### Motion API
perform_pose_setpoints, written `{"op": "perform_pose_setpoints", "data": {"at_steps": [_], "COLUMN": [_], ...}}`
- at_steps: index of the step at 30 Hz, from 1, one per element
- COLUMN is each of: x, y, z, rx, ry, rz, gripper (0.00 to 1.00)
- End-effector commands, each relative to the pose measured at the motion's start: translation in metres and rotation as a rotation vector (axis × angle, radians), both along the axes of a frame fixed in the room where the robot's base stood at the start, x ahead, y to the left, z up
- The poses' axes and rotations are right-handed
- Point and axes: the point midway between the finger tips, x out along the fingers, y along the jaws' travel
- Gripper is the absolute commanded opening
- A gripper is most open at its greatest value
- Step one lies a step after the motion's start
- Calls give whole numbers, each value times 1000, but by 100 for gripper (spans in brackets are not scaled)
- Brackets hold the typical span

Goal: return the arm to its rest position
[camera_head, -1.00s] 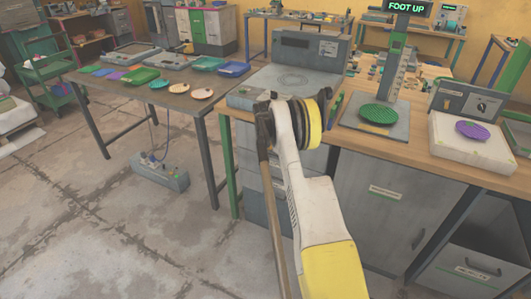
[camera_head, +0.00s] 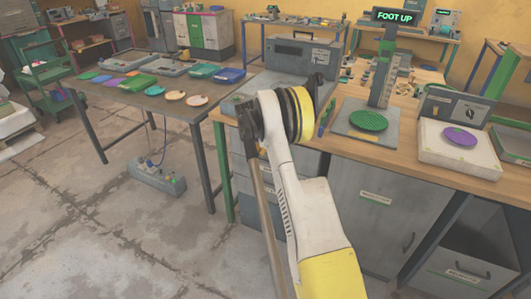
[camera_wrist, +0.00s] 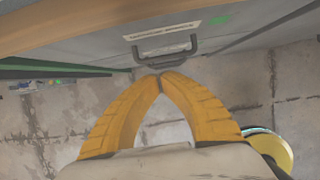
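My gripper shows in the wrist view (camera_wrist: 160,79), with its two yellow fingers meeting at the tips. It is shut and nothing shows between the fingers. A cabinet front with a dark handle (camera_wrist: 166,52) lies beyond the fingertips; I cannot tell whether they touch it. In the head view my white and yellow arm (camera_head: 300,190) stands in front of the workbench, with its bent joint near the bench edge. The gripper itself cannot be made out in the head view.
The wooden workbench (camera_head: 450,174) carries a press with a green disc (camera_head: 368,120) and a "FOOT UP" display (camera_head: 395,17). A purple disc (camera_head: 460,137) lies on a pale block (camera_head: 440,150). A dark table (camera_head: 120,94) holds trays.

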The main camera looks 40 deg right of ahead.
Motion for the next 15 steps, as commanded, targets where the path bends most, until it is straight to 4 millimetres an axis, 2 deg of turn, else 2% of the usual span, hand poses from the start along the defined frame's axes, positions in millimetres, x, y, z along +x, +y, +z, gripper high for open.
{"op": "perform_pose_setpoints", "data": {"at_steps": [1, 6, 15], "x": [-2, -4, -5], "y": [3, 11, 14], "z": [12, 28, 32], "rx": [0, 1, 3], "ry": [0, 0, -1], "rz": [0, 0, -3], "gripper": [0, 0, 0]}}
